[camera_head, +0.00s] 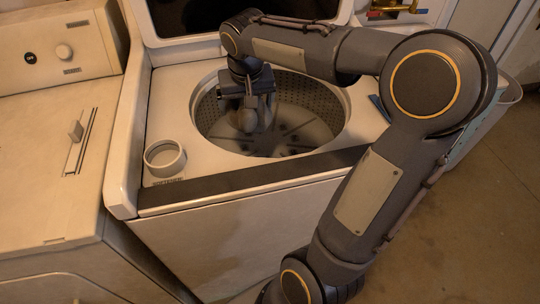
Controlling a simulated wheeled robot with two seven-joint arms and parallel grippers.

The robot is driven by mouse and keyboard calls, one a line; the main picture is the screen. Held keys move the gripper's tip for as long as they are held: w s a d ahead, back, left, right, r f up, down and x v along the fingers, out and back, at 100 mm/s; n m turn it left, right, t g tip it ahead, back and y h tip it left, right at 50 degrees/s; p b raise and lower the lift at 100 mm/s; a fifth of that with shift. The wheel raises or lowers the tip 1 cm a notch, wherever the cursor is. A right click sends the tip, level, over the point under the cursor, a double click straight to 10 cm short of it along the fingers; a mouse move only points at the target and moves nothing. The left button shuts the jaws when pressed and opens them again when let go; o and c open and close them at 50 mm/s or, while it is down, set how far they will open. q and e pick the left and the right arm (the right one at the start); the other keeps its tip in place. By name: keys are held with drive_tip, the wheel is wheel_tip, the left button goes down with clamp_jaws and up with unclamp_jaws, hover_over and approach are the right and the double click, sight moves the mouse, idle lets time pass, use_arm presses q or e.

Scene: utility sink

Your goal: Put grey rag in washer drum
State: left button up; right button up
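My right gripper (247,98) points down over the left part of the open washer drum (318,97). It is shut on a small grey-brown bundle, the grey rag (249,118), which hangs below the fingers inside the drum opening. The rag looks clear of the drum floor, but its exact height is hard to tell. The drum is a round tub with perforated walls and a dark finned floor. My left gripper is not in view.
The washer's raised lid (180,38) stands behind the opening. A round dispenser cup (165,157) sits at the front left of the washer top. A white machine (50,150) with a knob stands to the left. Open floor (450,240) lies to the right.

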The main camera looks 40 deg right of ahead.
sight(250, 123)
wheel_tip(250, 123, down, 10)
drive_tip(key=b, duration=0.3)
drive_tip(key=shift+r, duration=0.2)
use_arm(q)
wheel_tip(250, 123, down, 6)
drive_tip(key=b, duration=0.1)
use_arm(e)
drive_tip(key=shift+f, duration=2.7)
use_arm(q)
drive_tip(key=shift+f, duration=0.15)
use_arm(e)
drive_tip(key=shift+f+b, duration=0.2)
drive_tip(key=shift+b, duration=0.2)
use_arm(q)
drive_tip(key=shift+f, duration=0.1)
use_arm(e)
drive_tip(key=o, duration=0.7)
drive_tip(key=shift+r, duration=0.1)
drive_tip(key=shift+s+r+p, duration=0.1)
drive_tip(key=shift+r+p, duration=0.25)
drive_tip(key=p+v, duration=0.2)
drive_tip(key=v, duration=0.9)
drive_tip(key=shift+s+a+r+p, duration=0.1)
drive_tip(key=shift+a+r+p, duration=0.05)
drive_tip(key=shift+r+p, duration=0.15)
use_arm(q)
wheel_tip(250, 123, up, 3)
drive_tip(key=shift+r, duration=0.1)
